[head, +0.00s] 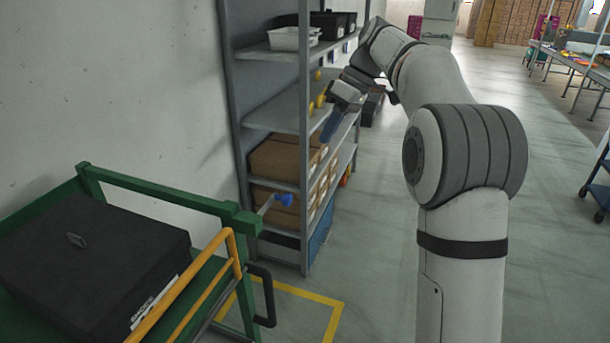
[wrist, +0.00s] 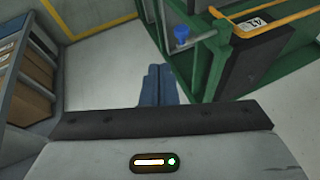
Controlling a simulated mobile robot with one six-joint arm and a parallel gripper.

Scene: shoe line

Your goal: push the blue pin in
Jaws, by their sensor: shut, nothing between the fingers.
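The blue pin (head: 284,200) shows its round blue head on a pale rod at the green cart's (head: 150,184) near corner post, beside the yellow rail. The head sticks out from the green frame. It also shows in the wrist view (wrist: 181,34), on the cart side. My gripper (head: 329,137) is raised in front of the shelf, above and to the right of the pin, apart from it. In the wrist view its two blue fingers (wrist: 160,70) are together with nothing between them, and the pin lies beyond their tips, slightly right.
A grey shelf rack (head: 304,150) with cardboard boxes (head: 275,160) stands behind my gripper. The cart carries a black box (head: 85,255) and has a yellow rail (head: 228,250) and a black handle (head: 267,300). Yellow tape (head: 310,291) marks open floor between cart and rack.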

